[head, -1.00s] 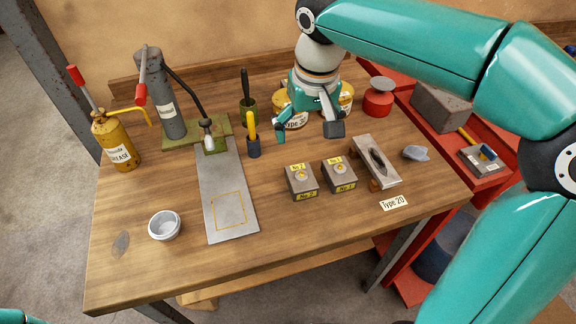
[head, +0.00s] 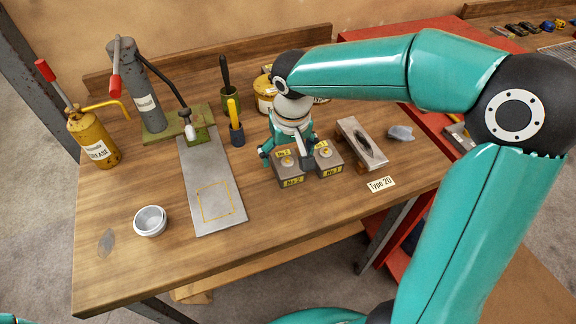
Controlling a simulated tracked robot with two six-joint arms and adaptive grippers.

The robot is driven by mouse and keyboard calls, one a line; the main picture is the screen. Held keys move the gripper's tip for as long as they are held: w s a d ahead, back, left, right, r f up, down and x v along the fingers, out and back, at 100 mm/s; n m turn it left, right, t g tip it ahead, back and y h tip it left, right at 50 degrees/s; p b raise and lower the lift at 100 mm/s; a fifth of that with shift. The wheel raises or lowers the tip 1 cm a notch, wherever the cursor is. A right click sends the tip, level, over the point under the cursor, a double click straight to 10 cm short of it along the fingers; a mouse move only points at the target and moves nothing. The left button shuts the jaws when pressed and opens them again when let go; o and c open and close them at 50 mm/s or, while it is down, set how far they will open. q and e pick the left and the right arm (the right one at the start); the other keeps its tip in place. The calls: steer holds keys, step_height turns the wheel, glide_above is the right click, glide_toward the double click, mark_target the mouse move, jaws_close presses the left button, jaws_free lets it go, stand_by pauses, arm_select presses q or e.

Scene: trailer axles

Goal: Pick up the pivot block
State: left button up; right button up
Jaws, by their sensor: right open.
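Two grey blocks with yellow labels stand side by side on the wooden bench. The left one is marked No. 2 (head: 290,173) and the right one No. 1 (head: 328,163). I cannot tell which is called the pivot block. My right gripper (head: 286,158) is open and points down over the No. 2 block. One finger is at the block's left side and the other appears near the gap between the blocks. I cannot tell whether the fingers touch it. My left gripper is out of view.
A slotted metal plate on wooden supports (head: 361,144) stands right of the blocks, behind a Type 20 label (head: 381,184). A grey plate with a yellow outline (head: 211,185), a white cup (head: 150,221) and a grease can (head: 93,140) lie to the left. The front middle is clear.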

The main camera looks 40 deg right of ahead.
mark_target(288, 158)
steer(key=shift+f, duration=1.9)
steer(key=shift+r, duration=0.1)
jaws_close()
